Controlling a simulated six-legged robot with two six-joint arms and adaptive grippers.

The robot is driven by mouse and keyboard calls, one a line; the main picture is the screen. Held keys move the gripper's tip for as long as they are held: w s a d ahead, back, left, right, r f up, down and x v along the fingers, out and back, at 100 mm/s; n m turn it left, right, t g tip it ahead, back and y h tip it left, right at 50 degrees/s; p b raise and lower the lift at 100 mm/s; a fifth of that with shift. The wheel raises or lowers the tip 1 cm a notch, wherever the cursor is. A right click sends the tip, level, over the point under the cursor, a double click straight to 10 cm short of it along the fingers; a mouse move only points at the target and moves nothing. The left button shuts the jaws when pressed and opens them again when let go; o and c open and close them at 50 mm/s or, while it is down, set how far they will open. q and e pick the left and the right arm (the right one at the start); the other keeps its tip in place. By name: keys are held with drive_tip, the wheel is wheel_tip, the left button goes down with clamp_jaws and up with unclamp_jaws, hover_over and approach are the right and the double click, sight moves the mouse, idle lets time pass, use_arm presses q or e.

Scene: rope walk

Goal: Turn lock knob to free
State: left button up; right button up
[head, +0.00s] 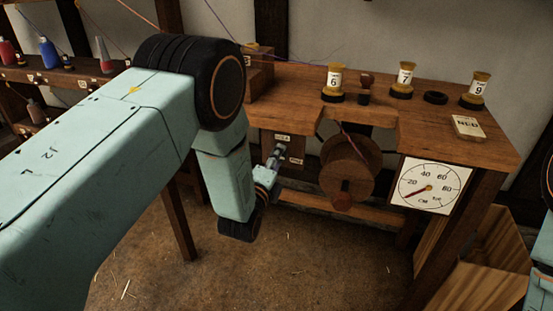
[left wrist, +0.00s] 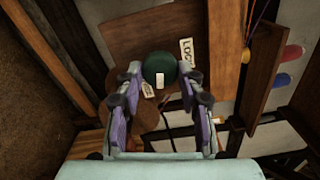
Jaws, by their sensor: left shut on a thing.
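The lock knob (left wrist: 158,66) is a dark green round knob with a white mark on its lower part in the left wrist view. A label reading LOCK (left wrist: 187,52) is at its upper right, and a smaller label (left wrist: 148,90), too small to read, is at its lower left. My left gripper (left wrist: 164,85) has a finger on either side of the knob and is shut on it. In the head view, my left gripper (head: 275,160) reaches the small panel (head: 270,147) under the bench; the knob is mostly hidden there. My right gripper is out of view.
The wooden bench (head: 440,130) carries numbered spools (head: 334,82) and a block (head: 468,127). A wooden reel (head: 347,165) hangs just right of my left gripper. A dial (head: 430,185) is on the bench front. An open wooden bin (head: 480,285) stands lower right.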

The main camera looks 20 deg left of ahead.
use_arm(q)
drive_tip(key=shift+a+m, duration=0.1)
drive_tip(key=shift+m, duration=0.8)
drive_tip(key=o, duration=1.2)
drive_tip(key=shift+s, duration=0.1)
drive_tip(key=s, duration=1.1)
drive_tip(key=shift+s+a, duration=0.15)
drive_tip(key=shift+s, duration=0.25)
